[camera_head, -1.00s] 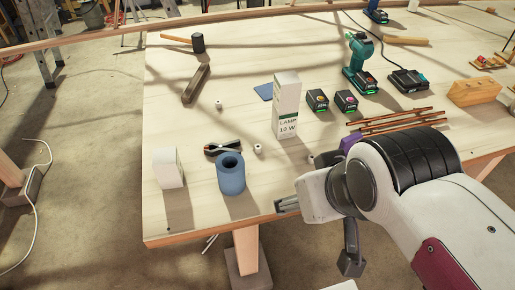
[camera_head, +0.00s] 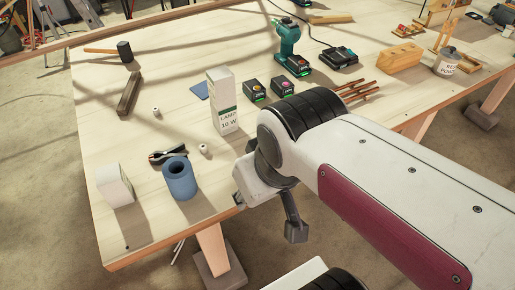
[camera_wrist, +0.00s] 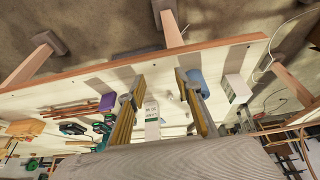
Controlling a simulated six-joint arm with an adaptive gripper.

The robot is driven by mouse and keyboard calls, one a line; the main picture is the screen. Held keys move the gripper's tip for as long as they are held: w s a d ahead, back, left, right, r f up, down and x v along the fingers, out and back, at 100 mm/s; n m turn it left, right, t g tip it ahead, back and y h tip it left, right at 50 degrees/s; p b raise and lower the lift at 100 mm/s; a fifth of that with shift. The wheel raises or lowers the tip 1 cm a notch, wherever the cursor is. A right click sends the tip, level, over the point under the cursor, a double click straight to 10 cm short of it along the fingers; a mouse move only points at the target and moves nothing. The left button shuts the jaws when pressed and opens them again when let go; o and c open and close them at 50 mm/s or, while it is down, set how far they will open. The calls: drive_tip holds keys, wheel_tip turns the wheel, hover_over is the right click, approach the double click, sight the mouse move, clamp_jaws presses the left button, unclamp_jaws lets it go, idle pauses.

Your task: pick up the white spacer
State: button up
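Two small white pieces that look like spacers lie on the workbench in the head view. One white spacer (camera_head: 203,149) is just right of the blue roll, and another small white piece (camera_head: 156,111) lies farther back. I cannot tell which one the task names. My gripper (camera_head: 240,190) is at the bench's front edge, right of the blue roll, mostly hidden by my wrist. In the wrist view, my gripper's (camera_wrist: 160,80) two fingers are spread apart with nothing held between them.
Near the spacer stand the blue roll (camera_head: 180,180), a white box (camera_head: 115,185), dark-handled pliers (camera_head: 168,154) and the tall lamp box (camera_head: 222,100). Battery packs (camera_head: 255,91) and a drill (camera_head: 288,45) are behind.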

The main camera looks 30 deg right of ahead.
drive_tip(key=w+d+f+n+h, duration=0.1)
drive_tip(key=w+d+f+n, duration=0.2)
drive_tip(key=w+f+n, duration=0.1)
drive_tip(key=w+d+f+n+g+h, duration=0.1)
drive_tip(key=w+d+f+n+h, duration=0.1)
drive_tip(key=w+n, duration=0.4)
drive_tip(key=w+d+f+n+h, duration=0.1)
drive_tip(key=w+d+f+n, duration=0.4)
drive_tip(key=n, duration=0.3)
drive_tip(key=shift+w+d+f+n+g+h, duration=0.1)
drive_tip(key=shift+w+f+n+g+h, duration=0.25)
drive_tip(key=shift+f+h, duration=0.1)
drive_tip(key=w+n, duration=0.1)
drive_tip(key=n, duration=0.1)
drive_tip(key=w+n+t, duration=0.1)
drive_tip(key=n, duration=0.1)
drive_tip(key=w+n, duration=0.2)
drive_tip(key=shift+w+r+t, duration=0.1)
drive_tip(key=shift+r+t, duration=0.15)
drive_tip(key=shift+r, duration=0.1)
drive_tip(key=shift+w+a+n, duration=0.15)
drive_tip(key=shift+n, duration=0.45)
drive_tip(key=shift+w+a+n, duration=0.15)
drive_tip(key=shift+n, duration=0.4)
drive_tip(key=shift+d, duration=0.1)
drive_tip(key=shift+x, duration=1.25)
